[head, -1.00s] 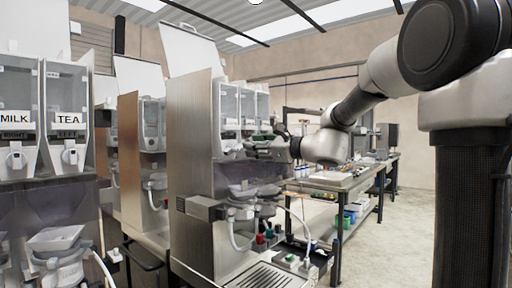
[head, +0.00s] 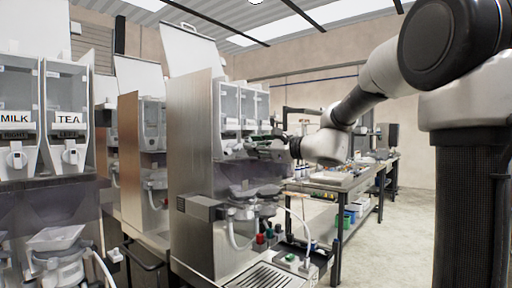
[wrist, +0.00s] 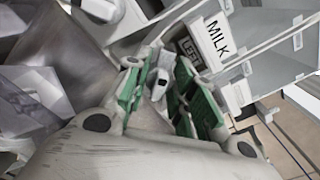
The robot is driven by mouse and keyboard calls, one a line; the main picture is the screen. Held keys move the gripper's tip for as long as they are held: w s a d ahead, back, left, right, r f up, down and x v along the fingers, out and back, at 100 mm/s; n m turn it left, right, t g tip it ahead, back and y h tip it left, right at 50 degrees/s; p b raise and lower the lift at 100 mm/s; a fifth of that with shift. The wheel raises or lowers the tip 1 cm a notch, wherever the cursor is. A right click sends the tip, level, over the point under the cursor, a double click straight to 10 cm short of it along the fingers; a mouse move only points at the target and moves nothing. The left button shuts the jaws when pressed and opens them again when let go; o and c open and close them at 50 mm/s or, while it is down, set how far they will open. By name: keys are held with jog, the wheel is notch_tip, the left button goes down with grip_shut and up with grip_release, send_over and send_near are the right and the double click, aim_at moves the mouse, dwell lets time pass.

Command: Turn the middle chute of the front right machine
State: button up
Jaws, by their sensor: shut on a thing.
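The front right machine (head: 190,150) is a tall metal dispenser with an open lid and a row of clear canisters (head: 248,105). My gripper (head: 250,148) reaches in from the right at the chutes under these canisters. In the wrist view, the green-padded fingers of my gripper (wrist: 158,88) are shut on a small white and dark chute (wrist: 160,82). Much of the chute is hidden between the pads. A canister labelled MILK, LEFT (wrist: 216,38) is beside the fingers at the right. Another white chute (wrist: 100,8) shows at the top left.
Below the canisters are mixing bowls with hoses (head: 245,208) and a drip tray (head: 270,278). Another machine with MILK and TEA canisters (head: 68,118) stands at the left. A workbench (head: 345,180) is behind at the right. The floor (head: 400,240) there is clear.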

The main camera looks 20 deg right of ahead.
jog(key=n, duration=0.7)
jog(key=shift+f, duration=0.1)
jog(key=n, duration=0.3)
jog(key=shift+n, duration=0.4)
jog(key=shift+f+n, duration=0.1)
jog(key=shift+n, duration=1.7)
jog(key=o, duration=0.7)
